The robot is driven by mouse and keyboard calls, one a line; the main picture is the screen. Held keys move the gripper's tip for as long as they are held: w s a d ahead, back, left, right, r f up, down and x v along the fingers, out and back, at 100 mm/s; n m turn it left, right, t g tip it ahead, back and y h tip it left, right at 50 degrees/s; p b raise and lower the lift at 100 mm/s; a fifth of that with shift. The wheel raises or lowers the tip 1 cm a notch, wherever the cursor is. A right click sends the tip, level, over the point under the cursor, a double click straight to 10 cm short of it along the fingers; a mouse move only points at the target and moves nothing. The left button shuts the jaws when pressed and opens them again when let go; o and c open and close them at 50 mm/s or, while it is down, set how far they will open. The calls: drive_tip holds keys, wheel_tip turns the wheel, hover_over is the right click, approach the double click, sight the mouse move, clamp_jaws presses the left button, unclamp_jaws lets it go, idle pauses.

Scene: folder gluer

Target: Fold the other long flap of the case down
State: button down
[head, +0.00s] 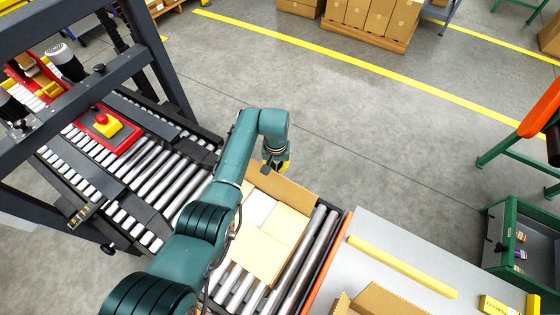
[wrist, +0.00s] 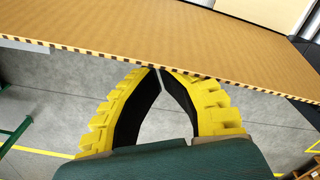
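The open cardboard case (head: 283,226) sits on the roller conveyor, partly hidden behind my arm. One long flap (head: 284,190), on the far side, stands up and leans outward. Another flap (head: 250,257) lies folded over the near part of the case. A white area (head: 259,208) shows between the flaps. My gripper (head: 283,166) is beyond the raised flap, at its outer side. In the wrist view my gripper's yellow fingers (wrist: 160,70) meet at their tips, with nothing between them. The tips are at the corrugated edge of the raised flap (wrist: 165,40); I cannot tell if they touch it.
The roller conveyor (head: 323,238) runs under the case. A grey table (head: 420,255) with a yellow bar (head: 402,267) stands at right. The floor beyond the case is clear.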

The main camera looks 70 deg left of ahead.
sight(269, 180)
drive_tip(key=shift+s+d+r+p, duration=0.15)
drive_tip(key=shift+s+d+p, duration=0.65)
drive_tip(key=shift+p, duration=0.85)
drive_tip(key=shift+s+d+r+p, duration=0.1)
drive_tip(key=shift+s+d+p, duration=0.35)
drive_tip(key=shift+s+p, duration=0.85)
drive_tip(key=shift+w+d+f+p, duration=0.1)
drive_tip(key=shift+w+p, duration=0.05)
drive_tip(key=shift+p, duration=0.35)
drive_tip(key=shift+f, duration=0.2)
